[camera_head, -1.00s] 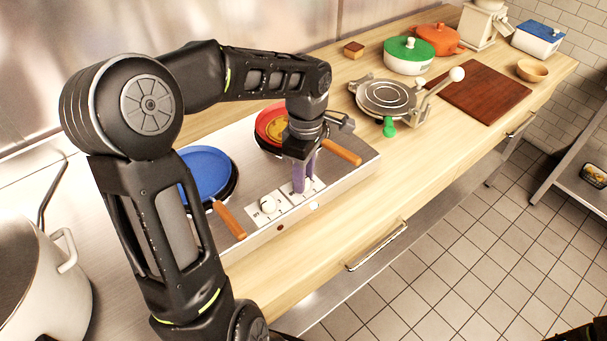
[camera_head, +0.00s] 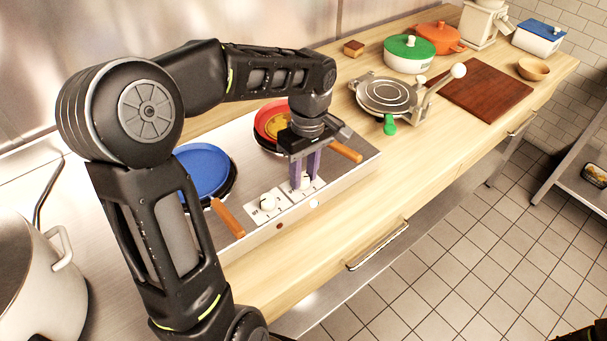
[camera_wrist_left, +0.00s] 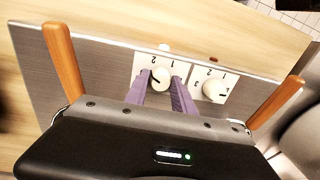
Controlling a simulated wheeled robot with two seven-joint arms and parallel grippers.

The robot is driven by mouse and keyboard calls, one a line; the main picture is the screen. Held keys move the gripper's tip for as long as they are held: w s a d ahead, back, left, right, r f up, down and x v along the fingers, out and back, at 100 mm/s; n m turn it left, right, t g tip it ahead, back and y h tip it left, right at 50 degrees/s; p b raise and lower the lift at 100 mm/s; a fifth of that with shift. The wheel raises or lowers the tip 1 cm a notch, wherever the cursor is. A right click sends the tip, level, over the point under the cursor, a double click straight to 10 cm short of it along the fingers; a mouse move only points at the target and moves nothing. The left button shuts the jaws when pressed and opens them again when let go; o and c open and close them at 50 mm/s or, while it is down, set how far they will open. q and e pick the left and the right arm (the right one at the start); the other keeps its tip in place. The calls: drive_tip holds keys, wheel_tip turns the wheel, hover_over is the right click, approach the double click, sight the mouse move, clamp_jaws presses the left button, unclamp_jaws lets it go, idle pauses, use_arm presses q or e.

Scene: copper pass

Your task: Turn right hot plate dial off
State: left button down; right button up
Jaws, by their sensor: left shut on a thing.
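The right hot plate dial, a white round knob (camera_head: 305,181) on a white numbered plate, sits on the front of the steel hot plate (camera_head: 345,171). My left gripper (camera_head: 305,176) points down at it, its purple fingers on either side of the knob and shut on it. In the left wrist view the knob (camera_wrist_left: 160,78) shows between the fingertips (camera_wrist_left: 162,88), with numbers around it; its exact setting is hard to read. The left dial (camera_head: 268,203) stands free beside it and also shows in the wrist view (camera_wrist_left: 215,89).
A blue pan (camera_head: 203,170) and a red pan (camera_head: 268,118) sit on the burners. Their wooden handles (camera_head: 228,219) stick out toward the front, on both sides of the dials. A waffle iron (camera_head: 386,97) stands to the right. A large pot (camera_head: 40,285) is at left.

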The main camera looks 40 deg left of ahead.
use_arm(q)
drive_tip(key=m, duration=0.3)
drive_tip(key=shift+m+b, duration=0.35)
drive_tip(key=shift+m, duration=0.05)
drive_tip(key=m, duration=0.3)
drive_tip(key=shift+m+b, duration=0.3)
drive_tip(key=m, duration=0.3)
drive_tip(key=shift+s+m+t+y, duration=0.1)
drive_tip(key=shift+m+t+y, duration=0.2)
drive_tip(key=shift+m, duration=0.1)
drive_tip(key=m, duration=0.4)
drive_tip(key=shift+b, duration=0.3)
drive_tip(key=m, duration=0.4)
drive_tip(key=shift+t, duration=0.3)
drive_tip(key=m, duration=0.3)
drive_tip(key=shift+m, duration=0.3)
drive_tip(key=m, duration=0.4)
drive_tip(key=shift+s+m, duration=0.1)
drive_tip(key=shift+m, duration=0.2)
drive_tip(key=shift+m+p, duration=0.4)
drive_tip(key=shift+m, duration=1.2)
